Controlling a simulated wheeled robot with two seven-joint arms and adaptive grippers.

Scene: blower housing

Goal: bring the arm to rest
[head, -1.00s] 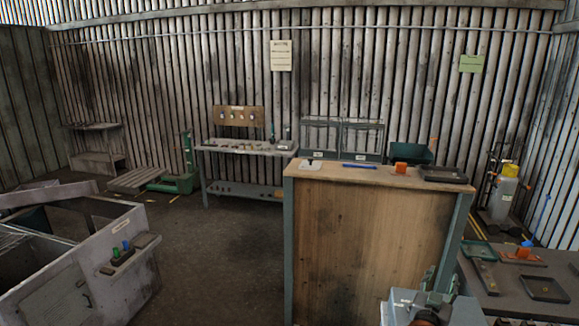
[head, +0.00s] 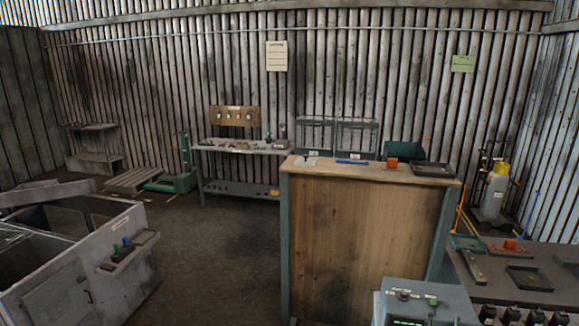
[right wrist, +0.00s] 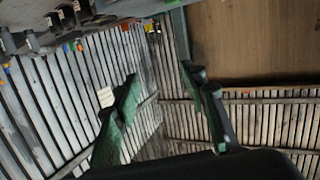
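My right gripper (right wrist: 161,76) shows in the right wrist view with its two green fingers spread wide apart. There is nothing between the fingers; the ribbed wall and floor strip lie behind them. I cannot make the right gripper out in the head view. My left gripper is in neither current view.
A grey control box (head: 424,304) stands at the bottom, beside a dark bench (head: 515,285) with trays. A wooden-sided counter (head: 362,245) rises ahead. A grey bin unit (head: 85,265) is at left. Open floor (head: 215,250) lies between bin unit and counter.

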